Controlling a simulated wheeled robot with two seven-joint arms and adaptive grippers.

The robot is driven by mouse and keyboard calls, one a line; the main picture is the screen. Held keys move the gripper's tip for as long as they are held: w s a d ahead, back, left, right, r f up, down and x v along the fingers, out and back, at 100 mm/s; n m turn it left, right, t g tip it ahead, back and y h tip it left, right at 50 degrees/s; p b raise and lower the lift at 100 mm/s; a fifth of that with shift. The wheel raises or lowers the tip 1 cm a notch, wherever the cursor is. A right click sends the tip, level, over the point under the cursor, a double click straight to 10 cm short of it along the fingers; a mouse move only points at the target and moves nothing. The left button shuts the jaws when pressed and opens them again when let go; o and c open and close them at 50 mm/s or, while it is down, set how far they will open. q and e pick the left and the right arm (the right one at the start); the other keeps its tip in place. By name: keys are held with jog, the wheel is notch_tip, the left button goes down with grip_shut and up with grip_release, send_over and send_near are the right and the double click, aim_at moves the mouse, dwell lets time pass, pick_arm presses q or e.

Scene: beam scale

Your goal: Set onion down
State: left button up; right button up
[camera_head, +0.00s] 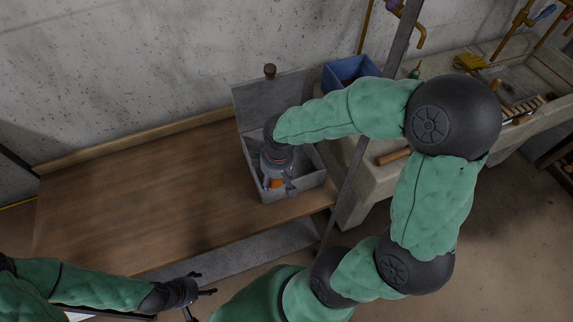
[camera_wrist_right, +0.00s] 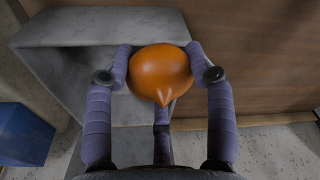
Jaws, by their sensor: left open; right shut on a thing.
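An orange-brown onion (camera_wrist_right: 160,73) is held between the fingers of my right gripper (camera_wrist_right: 165,75) in the right wrist view, its pointed tip toward the camera. In the head view the onion (camera_head: 276,183) shows as a small orange patch below my right gripper (camera_head: 278,182), at the grey open-topped box (camera_head: 309,182). My right gripper is shut on it. I cannot tell whether the onion touches the box floor. My left gripper (camera_head: 205,291) is open and empty at the lower left, in front of the table, far from the onion.
The wooden table (camera_head: 130,195) is bare to the left of the box. The box's raised grey panel (camera_head: 250,105) stands behind it. A blue crate (camera_head: 335,75) and a stone sink (camera_head: 354,190) are to the right. A metal post (camera_head: 352,180) stands near my right arm.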

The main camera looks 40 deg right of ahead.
jog(key=w+d+f+b, duration=0.1)
jog(key=w+d+f, duration=0.1)
jog(key=w+d+f+b, duration=0.1)
jog(key=w+d+f, duration=0.1)
jog(key=d+f, duration=0.1)
jog(key=w+d+f+b, duration=0.1)
jog(key=w+d+f, duration=0.1)
jog(key=d+f, duration=0.1)
jog(key=shift+d, duration=0.25)
jog(key=shift+w+d+f, duration=0.1)
jog(key=shift+d+f, duration=0.05)
jog(key=shift+f, duration=0.05)
jog(key=shift+w+d+f+b, duration=0.15)
jog(key=shift+f+b, duration=0.8)
jog(key=shift+f, duration=0.7)
jog(key=shift+f, duration=0.2)
jog(key=o, duration=1.2)
